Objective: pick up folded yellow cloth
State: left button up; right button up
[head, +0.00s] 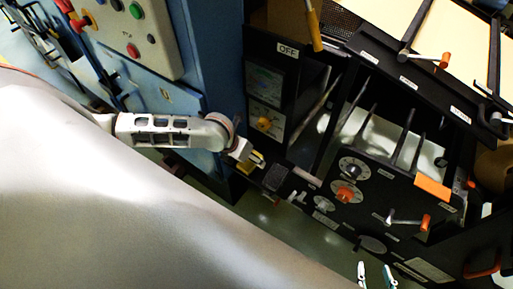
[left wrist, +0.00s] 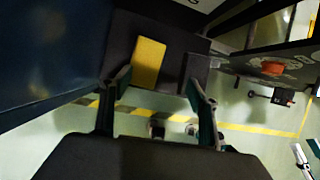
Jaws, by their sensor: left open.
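The folded yellow cloth (left wrist: 149,62) is a flat rectangle on a small dark ledge (left wrist: 120,45) in the left wrist view. It also shows as a small yellow patch (head: 257,159) in the head view. My left gripper (left wrist: 162,88) is open around the line of the cloth, with the left fingertip close to the cloth's edge and a gap to the right fingertip. I cannot tell whether a finger touches it. In the head view my left arm reaches in from the left to the cloth. My right gripper (head: 377,272) is open and empty at the bottom edge.
A blue cabinet (head: 222,60) with a button panel (head: 130,35) stands left of the ledge. A black machine with knobs (head: 347,195) and orange-handled levers stands to the right. Green floor with a yellow stripe (left wrist: 260,130) lies below.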

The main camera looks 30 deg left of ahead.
aim_at(249, 161)
pick_arm(q)
jog(key=a, duration=0.1)
jog(key=a+m, duration=0.1)
jog(key=shift+w+a+r+y, duration=0.15)
jog(key=shift+w+a+y, duration=0.1)
jog(key=shift+a+y, duration=0.15)
jog(key=shift+w+a+f+m, duration=0.1)
jog(key=shift+f+m, duration=0.2)
jog(key=x, duration=0.2)
jog(key=b+x, duration=0.1)
jog(key=x, duration=0.1)
jog(key=b+x, duration=0.1)
jog(key=x, duration=0.1)
jog(key=shift+s+d+f, duration=0.1)
jog(key=shift+s+d, duration=0.1)
jog(key=shift+d, duration=0.2)
jog(key=shift+w+f, duration=0.2)
jog(key=shift+f, duration=0.15)
jog(key=shift+w+f, duration=0.1)
pick_arm(e)
jog(key=shift+w+d+f, duration=0.4)
jog(key=shift+w+f, duration=0.1)
jog(key=shift+w, duration=0.15)
pick_arm(q)
jog(key=shift+f, duration=0.15)
pick_arm(e)
jog(key=shift+s+a+f, duration=0.1)
jog(key=shift+s+f, duration=0.05)
jog(key=shift+s, duration=0.1)
